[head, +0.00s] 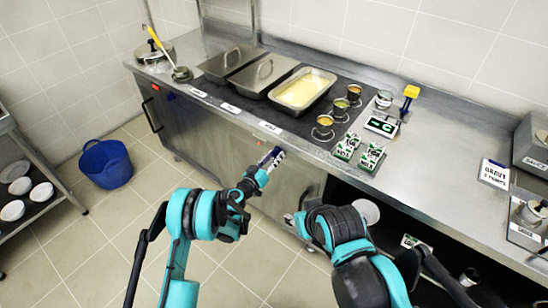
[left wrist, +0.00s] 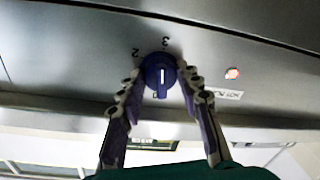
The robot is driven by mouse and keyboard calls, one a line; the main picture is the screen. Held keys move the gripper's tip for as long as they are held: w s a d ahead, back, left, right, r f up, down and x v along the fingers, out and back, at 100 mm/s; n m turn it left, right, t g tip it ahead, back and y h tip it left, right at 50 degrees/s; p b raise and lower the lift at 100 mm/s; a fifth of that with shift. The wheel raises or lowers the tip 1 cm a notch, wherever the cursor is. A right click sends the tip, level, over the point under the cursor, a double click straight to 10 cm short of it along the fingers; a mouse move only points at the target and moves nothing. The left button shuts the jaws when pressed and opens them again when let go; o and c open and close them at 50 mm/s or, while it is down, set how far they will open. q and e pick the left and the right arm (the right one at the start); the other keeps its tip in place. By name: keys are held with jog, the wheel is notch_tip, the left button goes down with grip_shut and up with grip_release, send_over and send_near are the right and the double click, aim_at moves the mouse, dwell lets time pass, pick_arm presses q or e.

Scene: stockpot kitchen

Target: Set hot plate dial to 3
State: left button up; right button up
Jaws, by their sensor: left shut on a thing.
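The hot plate dial (left wrist: 160,70) is a round blue knob with a white line, on the steel front panel in the left wrist view. The line stands upright in that picture. A printed 3 (left wrist: 166,42) is just above the knob and a 2 (left wrist: 136,52) is to its upper left. My left gripper (left wrist: 162,88) is shut on the dial, one finger on each side. In the head view my left gripper (head: 269,162) is at the counter's front and hides the dial.
A red light (left wrist: 232,73) is right of the dial. On the dark hot plate (head: 298,126) stand lidded pans, an open pan (head: 303,90) of yellow food and small cups. A blue basket (head: 106,163) is on the floor at left. An open shelf is under the counter at right.

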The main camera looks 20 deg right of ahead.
pick_arm(q)
jog(key=shift+f+m, duration=0.1)
jog(key=shift+m, duration=1)
jog(key=o, duration=1.2)
